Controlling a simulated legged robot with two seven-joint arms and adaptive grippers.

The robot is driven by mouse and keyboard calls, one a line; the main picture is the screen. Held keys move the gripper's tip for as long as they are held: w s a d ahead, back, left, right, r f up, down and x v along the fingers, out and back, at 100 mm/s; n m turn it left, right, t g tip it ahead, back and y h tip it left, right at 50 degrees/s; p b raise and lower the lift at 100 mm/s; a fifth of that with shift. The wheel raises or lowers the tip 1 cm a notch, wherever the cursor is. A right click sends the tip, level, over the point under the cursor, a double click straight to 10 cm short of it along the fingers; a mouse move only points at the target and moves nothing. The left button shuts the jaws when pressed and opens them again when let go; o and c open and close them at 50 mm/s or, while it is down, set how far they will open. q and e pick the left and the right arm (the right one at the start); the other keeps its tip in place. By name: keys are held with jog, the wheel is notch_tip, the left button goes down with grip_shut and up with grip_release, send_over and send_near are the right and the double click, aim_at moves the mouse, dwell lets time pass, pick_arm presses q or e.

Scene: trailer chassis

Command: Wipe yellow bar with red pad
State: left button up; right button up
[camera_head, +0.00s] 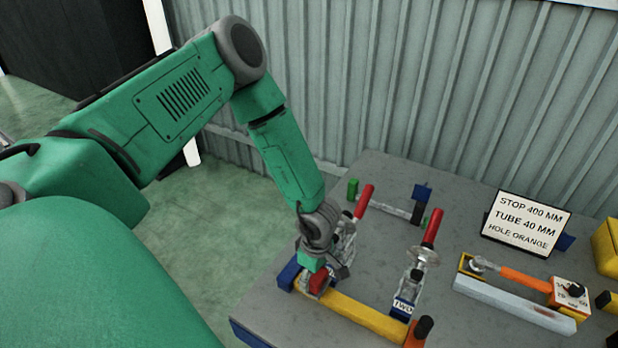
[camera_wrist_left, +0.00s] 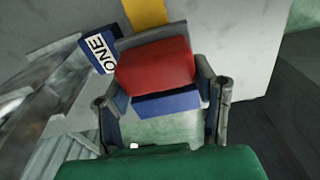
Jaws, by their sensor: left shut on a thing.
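The yellow bar (camera_head: 358,314) lies along the front of the grey table, between a blue block (camera_head: 288,274) at its left end and an orange block with a dark knob at its right end. My left gripper (camera_head: 324,270) is at the bar's left end, pointing down, shut on the red pad (camera_head: 318,280). In the left wrist view the red pad (camera_wrist_left: 155,70) sits between the fingers (camera_wrist_left: 163,105), with a piece of the yellow bar (camera_wrist_left: 146,13) beyond it. Whether the pad touches the bar is hard to tell. My right gripper is out of view.
Red-handled clamps stand behind the bar, one (camera_head: 432,228) near a block marked TWO (camera_head: 403,305). A block marked ONE (camera_wrist_left: 101,52) is beside the pad.

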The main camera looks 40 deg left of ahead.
aim_at(335, 296)
pick_arm(q)
jog(key=shift+w+d+f, duration=0.1)
jog(key=shift+w+d, duration=0.1)
jog(key=shift+d, duration=0.9)
jog(key=shift+w+d+f, duration=0.1)
jog(key=shift+w+d, duration=0.15)
jog(key=shift+d, duration=0.8)
jog(key=shift+w+d+f, duration=0.1)
jog(key=shift+w+d, duration=0.1)
jog(key=shift+d, duration=0.9)
jog(key=shift+r, duration=0.15)
jog(key=shift+w+r, duration=0.15)
jog(key=shift+r, duration=2.8)
jog(key=shift+r, duration=1.5)
